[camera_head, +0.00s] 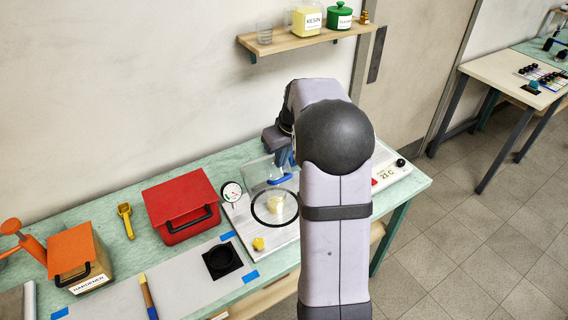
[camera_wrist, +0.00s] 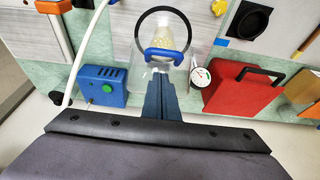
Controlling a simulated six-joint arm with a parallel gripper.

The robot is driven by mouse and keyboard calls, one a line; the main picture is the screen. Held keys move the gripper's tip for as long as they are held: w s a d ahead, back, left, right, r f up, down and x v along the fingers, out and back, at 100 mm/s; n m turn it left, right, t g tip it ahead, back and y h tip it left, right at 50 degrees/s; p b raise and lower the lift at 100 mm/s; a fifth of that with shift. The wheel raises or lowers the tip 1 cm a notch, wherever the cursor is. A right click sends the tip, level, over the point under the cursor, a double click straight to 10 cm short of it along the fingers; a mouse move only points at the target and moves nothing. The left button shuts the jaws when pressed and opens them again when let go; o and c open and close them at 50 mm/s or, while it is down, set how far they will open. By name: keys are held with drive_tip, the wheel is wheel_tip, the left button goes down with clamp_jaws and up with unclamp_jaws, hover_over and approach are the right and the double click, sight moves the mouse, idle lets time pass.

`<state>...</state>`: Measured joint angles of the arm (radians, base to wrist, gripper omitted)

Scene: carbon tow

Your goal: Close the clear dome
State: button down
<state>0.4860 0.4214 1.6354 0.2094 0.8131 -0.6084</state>
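The clear dome (camera_head: 258,171) is see-through and stands tilted up at the back of a white base plate (camera_head: 285,236). Its blue handle (camera_head: 281,179) shows beside my arm, and in the wrist view the handle (camera_wrist: 163,54) lies just beyond my fingertips. A black ring (camera_head: 254,212) lies on the plate around a flask with pale yellow contents (camera_head: 276,204); the ring also shows in the wrist view (camera_wrist: 137,29). My gripper (camera_wrist: 160,76) has its fingers together with nothing visible between them. Whether the tips touch the dome or handle is unclear. My arm hides the plate's right part.
A gauge (camera_head: 232,191) stands left of the dome, with a red case (camera_head: 180,205) beyond it. A yellow knob (camera_head: 258,243) is at the plate's front. A blue box (camera_wrist: 103,84) stands on the other side. A shelf (camera_head: 305,39) with jars hangs above.

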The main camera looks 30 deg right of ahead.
sight(286, 179)
drive_tip(key=shift+s+f+p, duration=0.25)
drive_tip(key=shift+s+f, duration=0.15)
drive_tip(key=shift+f, duration=0.3)
drive_tip(key=shift+s+f+p, duration=0.2)
drive_tip(key=shift+s+f, duration=0.15)
drive_tip(key=shift+f, duration=0.3)
drive_tip(key=f+b, duration=0.1)
drive_tip(key=b, duration=0.2)
drive_tip(key=shift+s+t+b, duration=0.3)
drive_tip(key=shift+t+b, duration=0.1)
drive_tip(key=s+f+t+b, duration=0.2)
drive_tip(key=s+f+b, duration=0.4)
drive_tip(key=b, duration=1.1)
drive_tip(key=shift+s+f, duration=0.15)
drive_tip(key=shift+s, duration=0.1)
drive_tip(key=shift+r, duration=0.2)
